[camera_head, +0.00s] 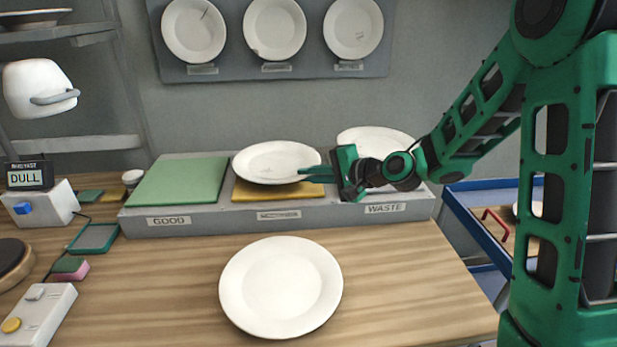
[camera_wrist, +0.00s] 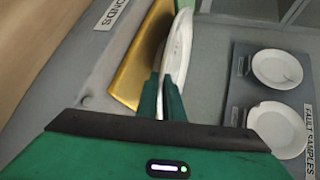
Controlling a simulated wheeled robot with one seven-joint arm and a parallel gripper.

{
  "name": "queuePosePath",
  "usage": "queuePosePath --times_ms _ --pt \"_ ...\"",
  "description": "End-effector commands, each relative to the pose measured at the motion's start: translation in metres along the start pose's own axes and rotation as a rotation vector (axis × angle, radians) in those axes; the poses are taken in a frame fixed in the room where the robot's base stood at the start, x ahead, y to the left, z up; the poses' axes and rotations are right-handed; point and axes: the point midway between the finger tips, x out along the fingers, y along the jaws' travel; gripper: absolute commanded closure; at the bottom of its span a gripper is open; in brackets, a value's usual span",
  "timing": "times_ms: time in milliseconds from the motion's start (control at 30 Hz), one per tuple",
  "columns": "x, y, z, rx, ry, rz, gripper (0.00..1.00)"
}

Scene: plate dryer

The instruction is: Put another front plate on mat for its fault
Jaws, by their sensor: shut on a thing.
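My gripper (camera_head: 312,174) is shut on the right rim of a white plate (camera_head: 272,161). That plate is level over the yellow mat (camera_head: 280,194), in the middle of the grey stand; I cannot tell whether it touches the mat. In the wrist view the plate (camera_wrist: 180,40) is edge-on between my fingers (camera_wrist: 162,98), beside the yellow mat (camera_wrist: 140,60). Another white plate (camera_head: 375,139) lies at the WASTE end, partly hidden by my arm. The green mat (camera_head: 180,181) by GOOD is bare. A white plate (camera_head: 281,288) lies on the table in front. A small display (camera_head: 27,177) reads DULL.
A board (camera_head: 232,71) with three sample plates hangs on the wall behind. A white box (camera_head: 40,205), a green-framed pad (camera_head: 94,238), a sponge (camera_head: 70,268) and a switch box (camera_head: 38,312) are at the left. A blue cart (camera_head: 470,215) stands right.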

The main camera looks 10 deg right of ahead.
Motion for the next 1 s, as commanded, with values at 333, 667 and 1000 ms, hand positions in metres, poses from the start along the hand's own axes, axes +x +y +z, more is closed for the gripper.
queuePosePath --times_ms 333,667,1000 --pt "0.002 0.003 0.0 -0.001 0.001 -0.004 1.0" --pt "0.002 0.004 0.0 -0.001 0.001 -0.001 0.85" --pt "-0.036 0.003 -0.002 0.001 0.006 -0.001 0.85"
